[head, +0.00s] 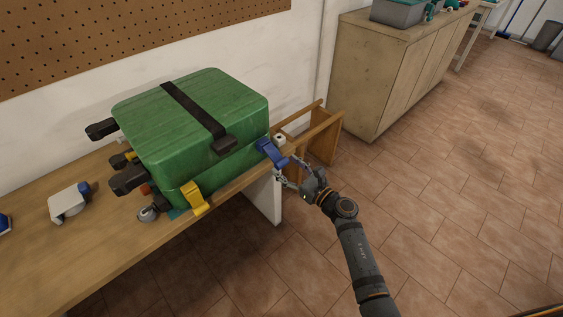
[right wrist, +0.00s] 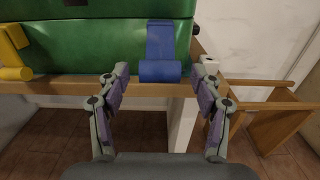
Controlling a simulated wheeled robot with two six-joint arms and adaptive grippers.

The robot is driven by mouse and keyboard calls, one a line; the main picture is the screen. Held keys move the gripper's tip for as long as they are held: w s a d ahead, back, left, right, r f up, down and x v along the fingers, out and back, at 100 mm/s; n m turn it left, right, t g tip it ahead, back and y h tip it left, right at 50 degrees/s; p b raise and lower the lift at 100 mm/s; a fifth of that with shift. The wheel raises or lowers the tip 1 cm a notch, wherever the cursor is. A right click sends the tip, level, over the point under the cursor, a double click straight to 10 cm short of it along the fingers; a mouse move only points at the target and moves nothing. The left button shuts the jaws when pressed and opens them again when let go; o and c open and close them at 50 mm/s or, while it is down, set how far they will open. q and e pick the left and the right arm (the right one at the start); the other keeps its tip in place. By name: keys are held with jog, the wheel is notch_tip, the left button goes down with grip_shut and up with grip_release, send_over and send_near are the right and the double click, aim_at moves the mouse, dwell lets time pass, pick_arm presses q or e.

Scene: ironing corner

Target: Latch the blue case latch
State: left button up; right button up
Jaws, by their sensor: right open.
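The green case (head: 190,115) sits on the wooden bench, with its lid down on its lower half. The blue latch (head: 271,153) is on the case's front face near the right corner. Its flap slants down and its lower end appears to stand out from the face. In the right wrist view the blue latch (right wrist: 160,45) ends in a thick bar. My right gripper (head: 288,171) is open and empty in front of the blue latch. In the wrist view its two fingers stand either side of the latch's lower bar, apart from it. My left gripper is out of view.
A yellow latch (head: 195,198) is further left on the same face. A black strap (head: 190,107) crosses the lid. A white bottle (head: 69,203) lies on the bench (head: 100,250) at left. A wooden frame (head: 325,137) stands right of the case. The floor in front is clear.

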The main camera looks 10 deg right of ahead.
aim_at(276, 155)
jog(key=shift+x, duration=1.4)
